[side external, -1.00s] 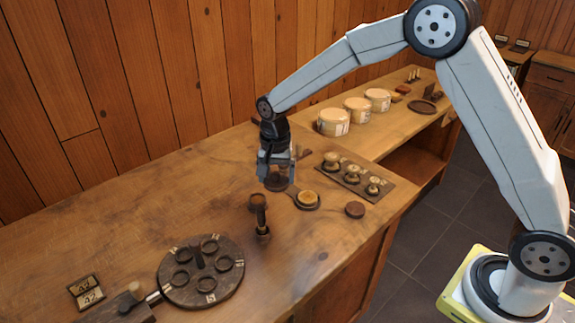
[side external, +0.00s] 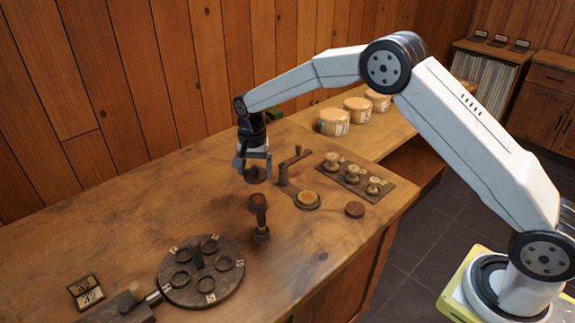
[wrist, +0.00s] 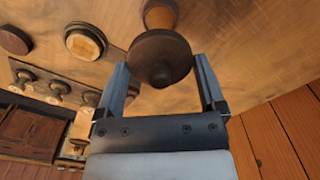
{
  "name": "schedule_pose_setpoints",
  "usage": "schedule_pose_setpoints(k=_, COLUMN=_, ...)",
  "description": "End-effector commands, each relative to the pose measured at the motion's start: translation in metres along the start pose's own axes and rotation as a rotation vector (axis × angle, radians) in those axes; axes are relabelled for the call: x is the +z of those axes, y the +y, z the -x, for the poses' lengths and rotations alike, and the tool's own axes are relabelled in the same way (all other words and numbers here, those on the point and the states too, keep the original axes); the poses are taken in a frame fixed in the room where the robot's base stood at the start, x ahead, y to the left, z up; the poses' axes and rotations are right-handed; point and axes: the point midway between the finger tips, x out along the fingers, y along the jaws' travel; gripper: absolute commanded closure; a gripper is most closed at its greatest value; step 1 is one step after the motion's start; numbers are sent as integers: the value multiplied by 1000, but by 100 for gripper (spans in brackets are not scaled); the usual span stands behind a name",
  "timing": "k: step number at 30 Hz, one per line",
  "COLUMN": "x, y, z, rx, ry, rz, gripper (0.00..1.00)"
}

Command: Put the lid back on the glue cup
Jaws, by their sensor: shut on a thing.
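My gripper (side external: 254,168) is shut on a dark brown round lid (wrist: 160,58) with a small knob, which also shows below the fingers in the side view (side external: 255,175). The lid is held above the bench, behind a dark turned upright piece (side external: 258,203). A low round piece with a dark rim and amber top (side external: 307,197) stands to the right, apart from the lid; it also shows in the wrist view (wrist: 85,41). It may be the glue cup, but I cannot tell for sure. A brown turned piece (wrist: 160,14) is partly hidden behind the lid.
A post with a lever (side external: 283,174) stands right of my gripper. A dark disc (side external: 355,209) and a board of spools (side external: 370,189) lie further right. A round turntable with rings (side external: 228,285) is at the front. Pale tubs (side external: 333,122) stand behind.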

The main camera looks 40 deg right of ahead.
Motion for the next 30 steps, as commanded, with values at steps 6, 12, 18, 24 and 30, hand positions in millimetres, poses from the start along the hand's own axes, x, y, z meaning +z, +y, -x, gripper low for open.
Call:
schedule_pose_setpoints(k=6, x=0, y=0, z=-6, rx=0, ry=0, rz=0, gripper=65)
schedule_pose_setpoints(k=12, x=0, y=0, z=-18, rx=2, ry=-1, rz=0, gripper=65)
schedule_pose_setpoints(k=18, x=0, y=0, z=-32, rx=2, ry=-1, rz=0, gripper=65)
schedule_pose_setpoints(k=24, x=0, y=0, z=-45, rx=1, ry=0, rz=0, gripper=65)
schedule_pose_setpoints(k=30, x=0, y=0, z=-57, rx=1, ry=0, rz=0, gripper=65)
